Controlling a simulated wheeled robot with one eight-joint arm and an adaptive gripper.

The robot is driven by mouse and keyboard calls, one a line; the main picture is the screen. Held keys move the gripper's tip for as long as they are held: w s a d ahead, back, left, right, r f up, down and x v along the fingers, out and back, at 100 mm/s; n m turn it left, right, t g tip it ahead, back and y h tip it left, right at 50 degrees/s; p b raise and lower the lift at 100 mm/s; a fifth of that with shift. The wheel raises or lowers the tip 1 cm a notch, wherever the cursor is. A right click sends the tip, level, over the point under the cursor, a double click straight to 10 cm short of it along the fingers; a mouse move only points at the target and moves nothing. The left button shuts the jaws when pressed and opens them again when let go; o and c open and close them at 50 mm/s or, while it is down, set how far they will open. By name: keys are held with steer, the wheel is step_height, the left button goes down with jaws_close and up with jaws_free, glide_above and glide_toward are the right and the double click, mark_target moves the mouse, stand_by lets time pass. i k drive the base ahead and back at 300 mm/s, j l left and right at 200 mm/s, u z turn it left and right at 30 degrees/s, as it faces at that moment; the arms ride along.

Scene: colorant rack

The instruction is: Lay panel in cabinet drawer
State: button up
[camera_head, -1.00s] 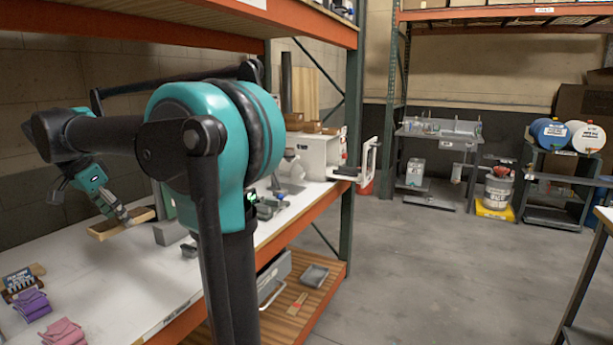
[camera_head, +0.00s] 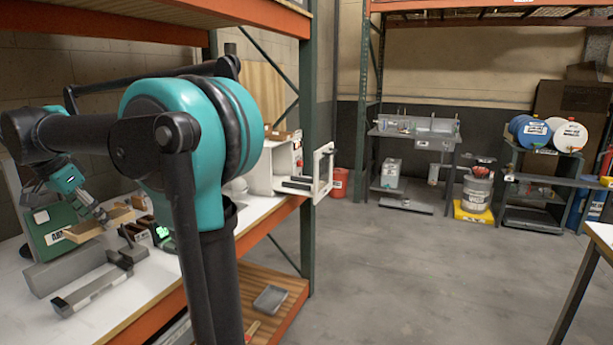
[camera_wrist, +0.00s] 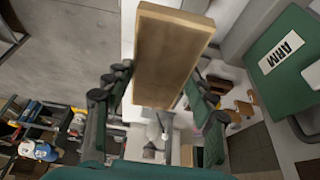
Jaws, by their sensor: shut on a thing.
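My gripper (camera_head: 96,213) is shut on a pale wooden panel (camera_head: 118,216) and holds it above the white worktop at the left. In the wrist view the panel (camera_wrist: 172,50) lies between the two dark fingers, its broad face and near end showing. A white cabinet-like unit (camera_head: 262,172) stands at the far end of the worktop. An open, frame-like white part (camera_head: 322,172) with a dark bar juts from it over the aisle.
Grey blocks (camera_head: 70,270) lie on the worktop (camera_head: 30,325). An orange-and-green rack post (camera_head: 307,130) stands beside the unit. The concrete floor (camera_head: 410,270) is clear.

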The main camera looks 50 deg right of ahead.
mark_target(300, 181)
steer(key=i+l, duration=0.1)
steer(key=l, duration=1.6)
steer(key=i+l, duration=0.15)
steer(key=l, duration=0.7)
steer(key=i+l, duration=0.1)
steer(key=l, duration=1.6)
steer(key=i, duration=0.05)
